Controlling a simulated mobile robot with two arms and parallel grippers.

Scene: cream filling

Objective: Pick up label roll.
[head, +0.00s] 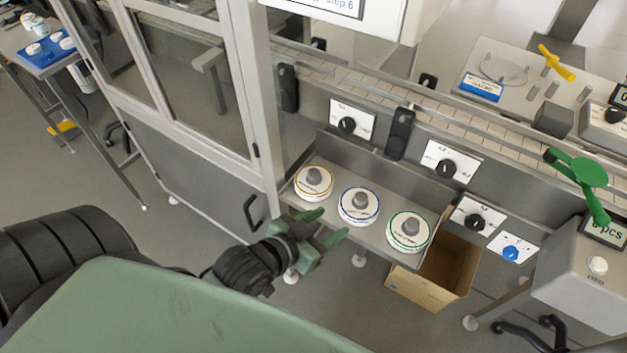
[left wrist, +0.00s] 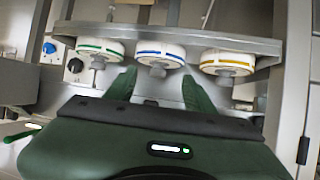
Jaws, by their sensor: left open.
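Three white label rolls stand in a row on a grey metal shelf (head: 330,219). One has a yellow ring (head: 313,183), one a blue ring (head: 359,206) and one a green ring (head: 408,232); each has a grey knob-like core on top. My left gripper (head: 325,226) is open and empty at the shelf's front edge, near the yellow and blue rolls. In the left wrist view its fingers (left wrist: 159,88) are spread, with the blue-ringed roll (left wrist: 160,54) ahead between them, apart from them. The green-ringed roll (left wrist: 101,50) is to the left there, the yellow-ringed roll (left wrist: 227,63) to the right.
A panel with black knobs (head: 447,168) rises behind. A glazed cabinet (head: 190,90) stands to the left, and a grey weighing unit (head: 583,275) to the right. The floor in front is mostly clear.

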